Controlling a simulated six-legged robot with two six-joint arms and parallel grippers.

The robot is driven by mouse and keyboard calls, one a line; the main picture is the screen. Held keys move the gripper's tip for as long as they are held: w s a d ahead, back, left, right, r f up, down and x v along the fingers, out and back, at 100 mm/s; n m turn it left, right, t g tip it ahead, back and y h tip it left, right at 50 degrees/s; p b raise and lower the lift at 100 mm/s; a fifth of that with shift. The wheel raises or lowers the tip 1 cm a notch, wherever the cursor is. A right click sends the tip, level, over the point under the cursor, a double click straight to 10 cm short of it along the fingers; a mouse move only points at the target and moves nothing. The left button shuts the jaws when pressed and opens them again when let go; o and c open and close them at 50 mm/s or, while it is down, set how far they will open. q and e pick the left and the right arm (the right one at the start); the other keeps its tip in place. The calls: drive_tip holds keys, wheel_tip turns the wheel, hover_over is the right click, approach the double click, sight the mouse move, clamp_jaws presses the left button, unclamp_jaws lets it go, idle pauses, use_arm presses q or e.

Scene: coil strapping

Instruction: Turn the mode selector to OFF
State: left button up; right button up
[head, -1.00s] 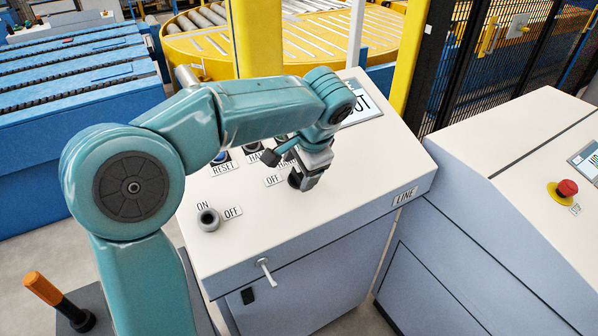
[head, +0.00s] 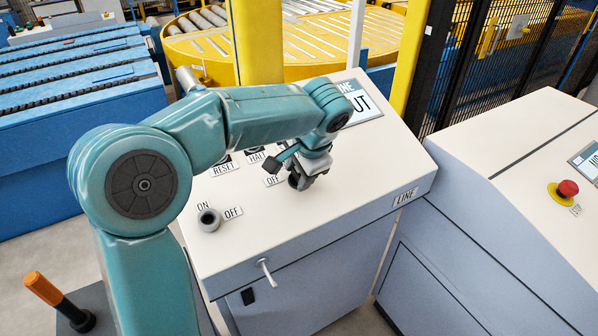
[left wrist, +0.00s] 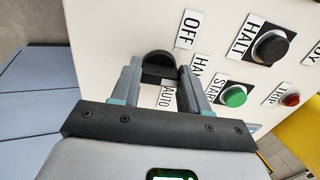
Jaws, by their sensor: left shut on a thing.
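The mode selector is a black knob on the pale sloping panel top; it shows between my fingers in the left wrist view (left wrist: 158,66). Labels OFF (left wrist: 187,29), HAND (left wrist: 198,67) and AUTO (left wrist: 167,97) lie around it, AUTO partly covered. My left gripper (head: 299,183) comes down from above onto the selector and is shut on it, with one finger on each side; the fingers also show in the left wrist view (left wrist: 160,72). I cannot tell which label the knob points to. My right gripper is not in view.
Close by are a black HALT button (left wrist: 270,46), a green START button (left wrist: 233,96) and a red TRIP lamp (left wrist: 291,100). A separate ON/OFF knob (head: 209,219) sits at the panel's front left. A lever (head: 265,268) sticks out of the front face.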

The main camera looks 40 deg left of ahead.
use_arm(q)
drive_tip(key=n+b, duration=0.1)
drive_tip(key=n, duration=0.1)
drive_tip(key=n+b, duration=0.2)
drive_tip(key=n, duration=0.1)
drive_tip(key=shift+d+f, duration=0.15)
drive_tip(key=shift+f, duration=0.05)
drive_tip(key=n+b, duration=0.1)
drive_tip(key=n, duration=0.2)
drive_tip(key=shift+w+n, duration=0.1)
drive_tip(key=shift+n, duration=0.2)
drive_tip(key=shift+r+n+b, duration=0.1)
drive_tip(key=shift+n+b, duration=0.55)
drive_tip(key=shift+n, duration=0.75)
drive_tip(key=o, duration=1.1)
drive_tip(key=shift+c, duration=0.2)
drive_tip(key=shift+w, duration=0.1)
